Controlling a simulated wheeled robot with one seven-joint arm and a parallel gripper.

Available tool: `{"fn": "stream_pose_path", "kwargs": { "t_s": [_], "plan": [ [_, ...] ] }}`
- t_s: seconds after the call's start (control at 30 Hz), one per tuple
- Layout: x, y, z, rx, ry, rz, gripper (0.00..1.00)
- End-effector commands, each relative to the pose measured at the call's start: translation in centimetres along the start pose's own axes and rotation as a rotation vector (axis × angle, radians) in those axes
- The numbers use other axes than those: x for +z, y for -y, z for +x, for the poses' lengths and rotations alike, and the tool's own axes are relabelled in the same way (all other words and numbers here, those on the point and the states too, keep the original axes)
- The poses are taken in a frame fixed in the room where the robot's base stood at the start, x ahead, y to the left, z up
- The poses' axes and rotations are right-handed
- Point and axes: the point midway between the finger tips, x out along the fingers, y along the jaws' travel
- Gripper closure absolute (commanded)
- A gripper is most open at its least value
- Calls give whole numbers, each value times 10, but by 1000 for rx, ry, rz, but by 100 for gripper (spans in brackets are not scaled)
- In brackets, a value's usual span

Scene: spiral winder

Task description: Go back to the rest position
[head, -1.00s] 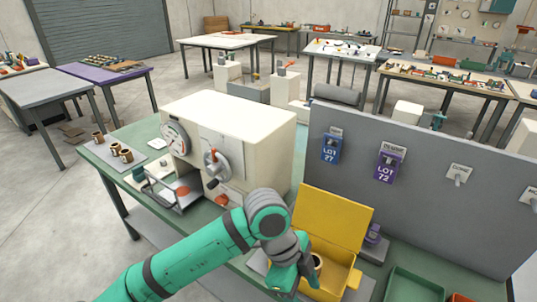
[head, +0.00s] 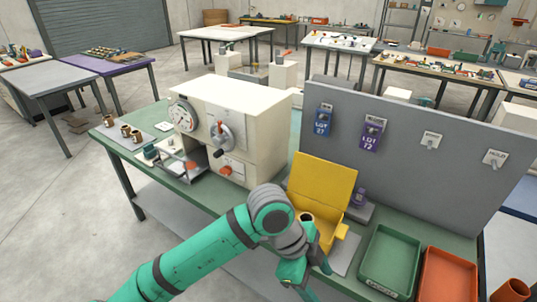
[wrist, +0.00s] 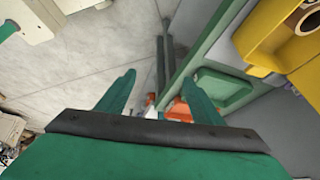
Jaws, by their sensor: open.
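My gripper (head: 307,284) hangs at the bottom centre of the head view, in front of the bench's front edge and the yellow box. In the wrist view its two green fingers (wrist: 160,95) stand well apart with nothing between them. The concrete floor shows past them. The yellow box (head: 322,182) stands on the bench with its lid up. A tan ring-shaped piece (head: 306,217) shows inside it, partly hidden by my wrist. In the wrist view the yellow box (wrist: 262,42) is at the upper right, apart from my fingers.
The cream winding machine (head: 262,130) stands left on the green bench. A grey panel (head: 420,150) with hanging lot tags rises behind the yellow box. A green tray (head: 390,262) and an orange tray (head: 447,275) lie to the right. Free floor (head: 60,230) is at the left.

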Motion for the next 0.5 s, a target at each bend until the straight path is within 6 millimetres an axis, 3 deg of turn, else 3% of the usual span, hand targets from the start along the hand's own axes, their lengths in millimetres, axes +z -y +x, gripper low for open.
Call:
{"fn": "stream_pose_path", "kwargs": {
  "t_s": [0.37, 0.5],
  "plan": [
    [-60, 42, 11, -178, -217, -22, 39],
    [-96, 65, 10, -287, -365, -56, 39]
  ]
}}
